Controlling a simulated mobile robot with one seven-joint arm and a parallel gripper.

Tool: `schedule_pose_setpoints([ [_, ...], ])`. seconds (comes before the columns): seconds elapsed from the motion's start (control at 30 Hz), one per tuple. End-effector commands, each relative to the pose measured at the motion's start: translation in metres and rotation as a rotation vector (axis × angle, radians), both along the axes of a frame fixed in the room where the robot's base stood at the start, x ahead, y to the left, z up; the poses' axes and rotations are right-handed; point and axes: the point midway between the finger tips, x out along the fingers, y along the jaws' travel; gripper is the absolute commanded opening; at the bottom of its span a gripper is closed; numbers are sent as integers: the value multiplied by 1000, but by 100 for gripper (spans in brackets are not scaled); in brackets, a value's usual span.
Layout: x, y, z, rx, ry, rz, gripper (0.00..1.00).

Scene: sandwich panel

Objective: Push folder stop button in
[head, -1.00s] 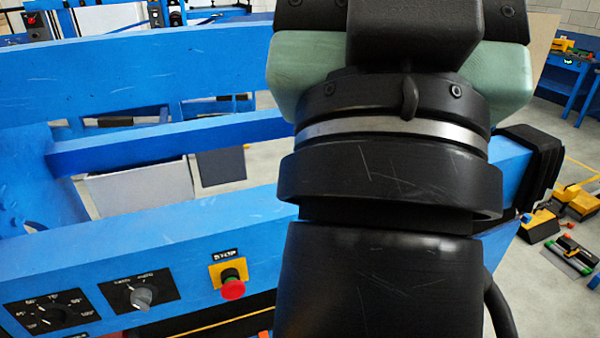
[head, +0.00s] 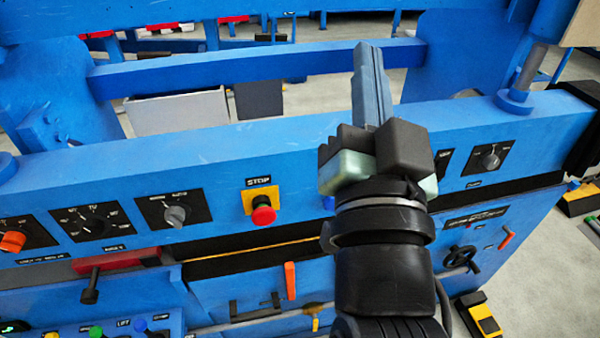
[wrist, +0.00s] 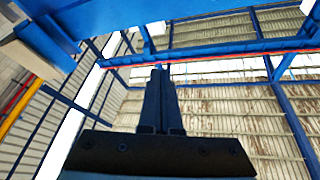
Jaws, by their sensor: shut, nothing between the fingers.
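The red stop button (head: 263,214) is a round mushroom head on a yellow plate (head: 249,201), under a black "STOP" label. It sits on the blue front beam in the head view, left of my arm. My gripper (head: 363,52) is shut and empty. Its fingers point up and away, above and to the right of the button, clear of it. In the wrist view my shut fingers (wrist: 159,75) point toward the roof and wall. The button is not in the wrist view.
A grey selector knob (head: 174,214) and a dial (head: 92,222) lie left of the button. Another knob (head: 490,158) is right of my arm. An orange handle (head: 290,281) and a red-and-black lever (head: 110,264) sit below. The space before the button is free.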

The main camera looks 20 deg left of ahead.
Motion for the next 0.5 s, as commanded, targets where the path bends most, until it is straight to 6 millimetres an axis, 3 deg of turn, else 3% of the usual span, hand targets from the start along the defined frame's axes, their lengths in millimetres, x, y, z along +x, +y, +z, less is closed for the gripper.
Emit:
schedule_pose_setpoints([
  [0.03, 3, 5, -42, 57, 86, 56, 0],
  [0.2, -6, 24, -149, 287, 347, 232, 0],
  [0.4, -39, 42, -254, 588, 625, 382, 0],
  [0.5, -57, 48, -289, 720, 725, 427, 0],
])
